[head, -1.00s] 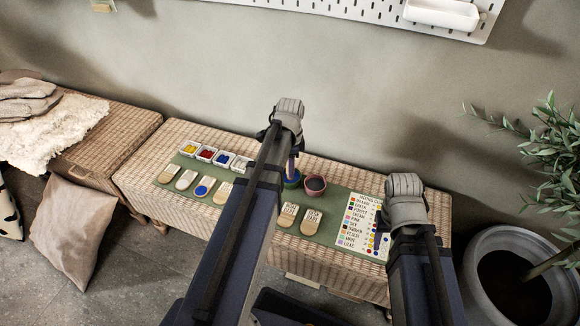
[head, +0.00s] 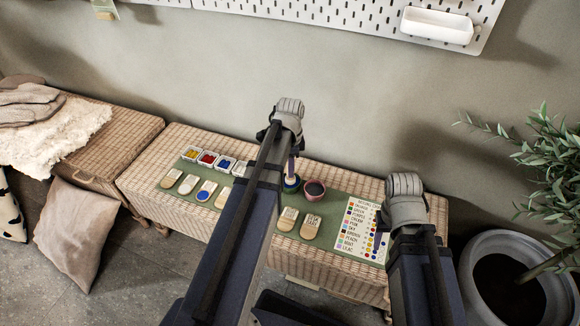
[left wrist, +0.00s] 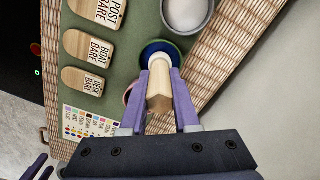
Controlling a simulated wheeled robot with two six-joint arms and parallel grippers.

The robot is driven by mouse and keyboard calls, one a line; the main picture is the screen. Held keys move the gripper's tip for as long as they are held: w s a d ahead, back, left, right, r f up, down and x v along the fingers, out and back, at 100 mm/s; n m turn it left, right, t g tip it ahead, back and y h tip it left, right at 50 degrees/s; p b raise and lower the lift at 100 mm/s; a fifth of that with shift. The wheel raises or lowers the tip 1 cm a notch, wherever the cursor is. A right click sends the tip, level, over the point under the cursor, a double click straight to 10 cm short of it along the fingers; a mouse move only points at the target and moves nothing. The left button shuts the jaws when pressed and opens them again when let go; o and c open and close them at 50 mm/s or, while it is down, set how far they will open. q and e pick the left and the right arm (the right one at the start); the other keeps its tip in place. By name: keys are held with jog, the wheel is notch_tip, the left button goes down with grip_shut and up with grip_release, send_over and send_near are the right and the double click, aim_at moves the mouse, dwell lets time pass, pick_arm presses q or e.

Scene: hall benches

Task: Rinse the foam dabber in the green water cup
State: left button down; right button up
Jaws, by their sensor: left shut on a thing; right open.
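My left gripper (head: 291,168) is shut on the foam dabber; its pale wooden handle (left wrist: 160,88) sits between the purple fingers in the left wrist view. The dabber points down at the green water cup (head: 291,187), whose blue-green rim (left wrist: 148,50) shows just past the handle.
A pink cup (head: 315,198) with dark contents stands right of the green cup. Paint trays (head: 207,159) and wooden tags (head: 172,178), one with blue paint (head: 206,190), lie on the green mat (head: 340,207). A colour chart (head: 357,228) lies at right. A potted plant (head: 462,268) stands beyond.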

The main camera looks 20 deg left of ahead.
pick_arm(q)
jog(key=shift+r+p, duration=1.85)
jog(key=shift+r, duration=0.3)
jog(key=shift+f, duration=0.1)
jog(key=a, duration=1.3)
jog(key=shift+s, duration=0.1)
